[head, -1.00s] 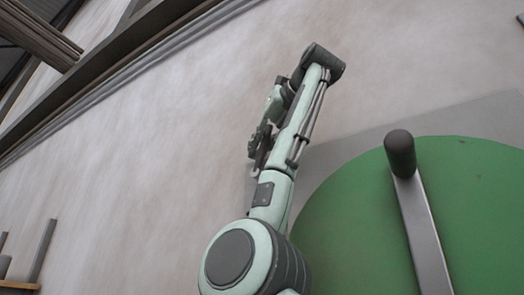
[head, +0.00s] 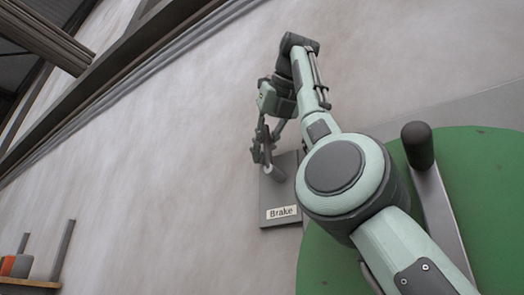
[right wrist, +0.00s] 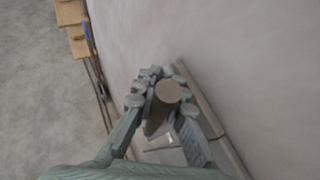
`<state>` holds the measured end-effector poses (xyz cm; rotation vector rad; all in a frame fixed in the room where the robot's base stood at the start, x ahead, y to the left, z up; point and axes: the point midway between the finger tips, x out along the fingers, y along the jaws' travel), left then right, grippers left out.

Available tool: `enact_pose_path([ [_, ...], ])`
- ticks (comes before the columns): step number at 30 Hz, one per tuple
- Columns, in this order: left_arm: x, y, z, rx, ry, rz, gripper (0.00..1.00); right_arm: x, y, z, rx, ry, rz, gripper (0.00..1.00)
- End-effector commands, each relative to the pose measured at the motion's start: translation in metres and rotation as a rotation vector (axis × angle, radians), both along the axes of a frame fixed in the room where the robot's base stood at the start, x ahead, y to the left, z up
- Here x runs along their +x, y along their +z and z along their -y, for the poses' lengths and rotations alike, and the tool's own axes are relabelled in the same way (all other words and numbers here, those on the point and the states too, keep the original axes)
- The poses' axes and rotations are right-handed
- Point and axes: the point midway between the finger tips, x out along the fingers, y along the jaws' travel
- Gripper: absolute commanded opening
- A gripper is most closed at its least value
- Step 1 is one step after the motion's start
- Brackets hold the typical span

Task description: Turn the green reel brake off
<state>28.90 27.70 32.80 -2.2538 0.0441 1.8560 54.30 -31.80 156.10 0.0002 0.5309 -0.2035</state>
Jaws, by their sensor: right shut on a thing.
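A grey brake plate (head: 272,205) with a "Brake" label is on the pale wall, left of the big green reel disc (head: 485,190). My right gripper (head: 266,160) is over the plate's upper left part, shut on the brake lever (head: 275,173). In the right wrist view the lever's dark round end (right wrist: 168,92) sits between the fingers of my right gripper (right wrist: 160,100). The lever's base is largely hidden by the fingers. My right arm covers part of the plate's right side and of the disc. My left gripper is not in view.
A dark crank knob (head: 417,145) on a metal arm stands out from the green disc, close to my right arm. A wooden shelf (head: 30,284) with small items is at the lower left. The wall left of the plate is clear.

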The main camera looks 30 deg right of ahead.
Motion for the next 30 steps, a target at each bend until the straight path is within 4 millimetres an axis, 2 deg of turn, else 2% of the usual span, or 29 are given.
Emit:
enact_pose_path([
  [12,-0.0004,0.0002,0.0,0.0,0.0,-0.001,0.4,-0.0001,0.0023,0.0006,-0.001,-0.001,0.005,0.0],
  [13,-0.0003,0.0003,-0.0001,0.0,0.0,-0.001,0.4,-0.0001,0.0025,0.0007,-0.002,-0.001,0.006,0.13],
  [15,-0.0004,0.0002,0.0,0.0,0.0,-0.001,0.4,0.0,0.0022,0.0007,-0.001,-0.001,0.005,0.21],
  [30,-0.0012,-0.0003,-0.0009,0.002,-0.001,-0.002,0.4,0.0003,0.0005,0.0002,-0.001,-0.001,0.001,0.21],
])
